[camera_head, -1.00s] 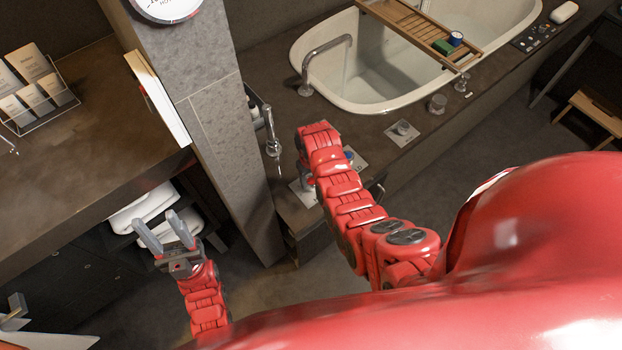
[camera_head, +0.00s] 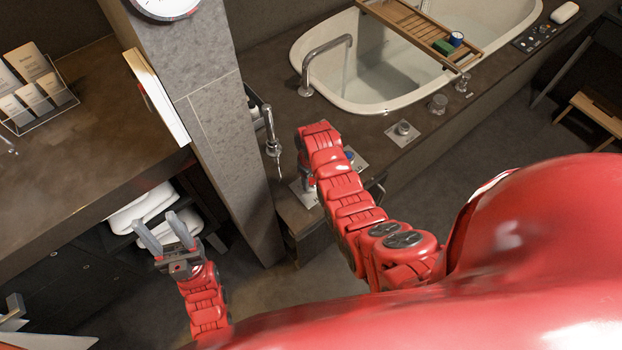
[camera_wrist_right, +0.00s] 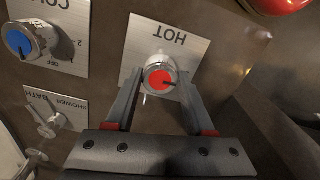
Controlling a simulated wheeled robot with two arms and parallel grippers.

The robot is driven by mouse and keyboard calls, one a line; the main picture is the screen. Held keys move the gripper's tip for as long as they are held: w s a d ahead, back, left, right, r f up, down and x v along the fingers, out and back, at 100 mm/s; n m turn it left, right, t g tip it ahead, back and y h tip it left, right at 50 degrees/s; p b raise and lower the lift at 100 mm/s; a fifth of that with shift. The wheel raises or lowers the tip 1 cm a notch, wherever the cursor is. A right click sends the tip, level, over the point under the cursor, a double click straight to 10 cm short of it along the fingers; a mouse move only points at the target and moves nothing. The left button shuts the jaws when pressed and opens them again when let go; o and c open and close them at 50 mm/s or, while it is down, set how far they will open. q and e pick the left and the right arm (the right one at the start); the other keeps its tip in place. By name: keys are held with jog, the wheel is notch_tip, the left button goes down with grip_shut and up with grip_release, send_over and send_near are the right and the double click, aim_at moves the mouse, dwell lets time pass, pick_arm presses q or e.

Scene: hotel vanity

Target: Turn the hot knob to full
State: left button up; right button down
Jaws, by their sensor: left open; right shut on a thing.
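The hot knob (camera_wrist_right: 160,78) is a metal knob with a red face and a dark pointer mark toward the picture's right. It sits on a steel plate (camera_wrist_right: 190,48) lettered HOT, upside down in the right wrist view. My right gripper (camera_wrist_right: 159,84) is shut on the knob, one finger on each side. In the head view my right arm hides this knob. My left gripper (camera_head: 160,228) is open and empty, in front of the shelf with towels, away from the knobs.
A blue-faced cold knob (camera_wrist_right: 22,42) and a shower/bath lever (camera_wrist_right: 46,122) sit beside the hot knob. The bathtub (camera_head: 375,105) has a curved spout (camera_head: 318,55) with a thin stream below it. A wooden tray (camera_head: 420,32) spans the tub. A stone pillar (camera_head: 215,130) stands between the arms.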

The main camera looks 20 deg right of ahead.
jog(key=shift+c, duration=1.3)
grip_release()
notch_tip(320, 180, up, 9)
jog(key=shift+w+f+b, duration=0.1)
jog(key=shift+b, duration=0.3)
notch_tip(320, 180, up, 9)
jog(key=p, duration=0.9)
send_over(311, 180)
jog(key=shift+a+f, duration=0.1)
jog(key=shift+f, duration=0.1)
